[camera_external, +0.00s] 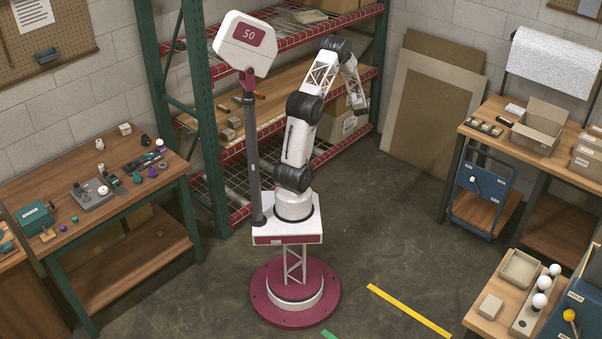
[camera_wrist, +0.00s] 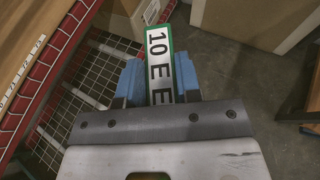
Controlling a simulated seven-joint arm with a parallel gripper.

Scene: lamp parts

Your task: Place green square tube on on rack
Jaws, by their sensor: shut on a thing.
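In the wrist view, my gripper (camera_wrist: 160,78) has its two blue fingers shut on the green square tube (camera_wrist: 160,62). The tube has green edges and a white face marked "10 E E", and it sticks out past the fingertips. In the external view, my gripper (camera_external: 361,106) hangs low at the right end of the rack (camera_external: 193,100). The tube cannot be made out there. The rack has green posts, red beams and wire decks. Its red beam (camera_wrist: 38,85) and wire mesh show at the left of the wrist view.
Cardboard boxes (camera_external: 341,127) stand on the rack near my gripper, and a box (camera_wrist: 125,15) shows beyond the tube. Small blocks (camera_external: 229,133) lie on the wooden middle shelf. Flat boards (camera_external: 428,110) lean on the wall to the right. Open floor lies in front.

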